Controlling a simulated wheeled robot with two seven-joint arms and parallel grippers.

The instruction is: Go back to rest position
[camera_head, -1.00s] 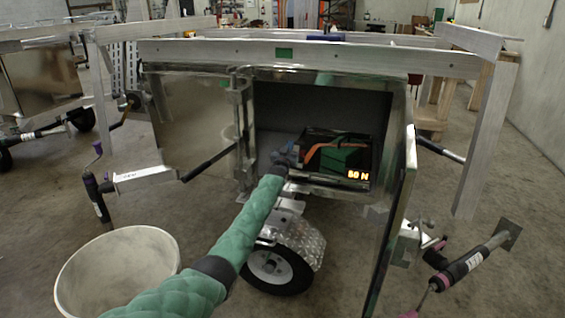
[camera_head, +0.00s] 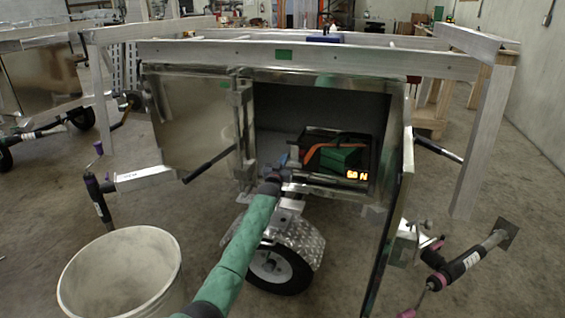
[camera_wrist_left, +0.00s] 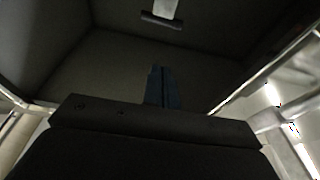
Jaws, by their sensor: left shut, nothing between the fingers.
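My left arm, in a green quilted sleeve, reaches from the bottom of the head view to the open front of the trailer's metal box (camera_head: 320,78). My left gripper (camera_head: 281,160) is small there, at the lower left of the box opening, left of a dark case (camera_head: 316,134) with an orange strap and green contents. In the left wrist view, the blue-grey fingers of the left gripper (camera_wrist_left: 162,88) are together, with nothing between them, facing the box's dark interior. My right gripper is not in view.
An open metal door (camera_head: 392,225) stands to the right of the opening. A white bucket (camera_head: 122,275) is on the floor at lower left. A wheel (camera_head: 278,268) with a tread-plate fender is below the box. A handled bar (camera_head: 465,262) sticks out at right.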

